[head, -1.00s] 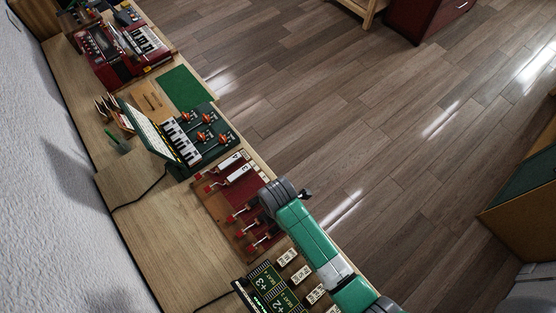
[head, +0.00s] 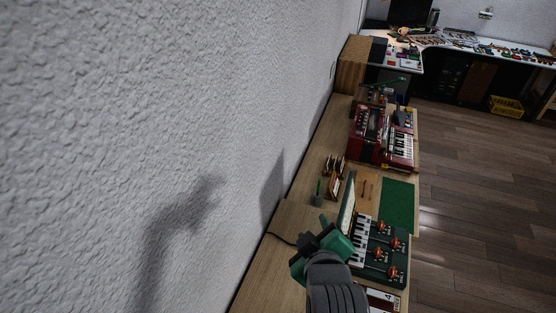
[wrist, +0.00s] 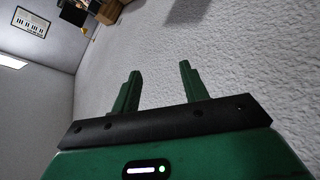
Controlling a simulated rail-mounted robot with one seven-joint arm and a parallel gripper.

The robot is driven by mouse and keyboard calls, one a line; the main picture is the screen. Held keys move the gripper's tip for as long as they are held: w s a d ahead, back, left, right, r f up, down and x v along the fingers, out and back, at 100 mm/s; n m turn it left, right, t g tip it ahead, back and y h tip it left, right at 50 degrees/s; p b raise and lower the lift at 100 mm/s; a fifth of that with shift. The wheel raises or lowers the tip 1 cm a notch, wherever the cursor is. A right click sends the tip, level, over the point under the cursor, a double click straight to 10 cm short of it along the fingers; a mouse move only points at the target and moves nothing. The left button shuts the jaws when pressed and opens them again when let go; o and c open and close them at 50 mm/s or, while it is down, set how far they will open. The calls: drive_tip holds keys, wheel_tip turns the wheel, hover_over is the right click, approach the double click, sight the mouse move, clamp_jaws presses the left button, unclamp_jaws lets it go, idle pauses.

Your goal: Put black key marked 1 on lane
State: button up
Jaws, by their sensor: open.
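My gripper (head: 322,242) is raised over the wooden bench in the head view, in front of the green keyboard unit's left side. In the wrist view its two green fingers (wrist: 160,80) are apart with nothing between them, and they point toward the white wall. The red board (head: 384,294) with a white key strip shows only in part at the bottom edge of the head view, mostly hidden by my arm or out of frame. I cannot make out a black key marked 1 or its lane in either view.
The green keyboard unit (head: 394,262) with red-topped parts stands beside my arm. Beyond it lie a green mat (head: 398,206), a small wooden rack (head: 333,186) and a red keyboard machine (head: 368,136). The white wall (head: 180,120) runs close on the left. Open floor (head: 470,210) lies right.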

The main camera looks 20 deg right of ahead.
drive_tip(key=w+a+r+m+t, duration=0.1)
drive_tip(key=a+r+t, duration=0.3)
drive_tip(key=r, duration=0.6)
drive_tip(key=w+a+r+m+t, duration=0.1)
drive_tip(key=a+r+t, duration=0.1)
drive_tip(key=a+r, duration=0.55)
drive_tip(key=s+a+r+m+t+y, duration=0.1)
drive_tip(key=s+a+r, duration=0.4)
drive_tip(key=r, duration=0.5)
drive_tip(key=s+a+r+m+t+y, duration=0.1)
drive_tip(key=s+a+r+t+y, duration=0.2)
drive_tip(key=r, duration=0.7)
drive_tip(key=s+a+t, duration=0.2)
drive_tip(key=t, duration=0.1)
drive_tip(key=shift+a+r+m+t+y, duration=0.3)
drive_tip(key=shift+r, duration=0.1)
drive_tip(key=shift+s, duration=0.1)
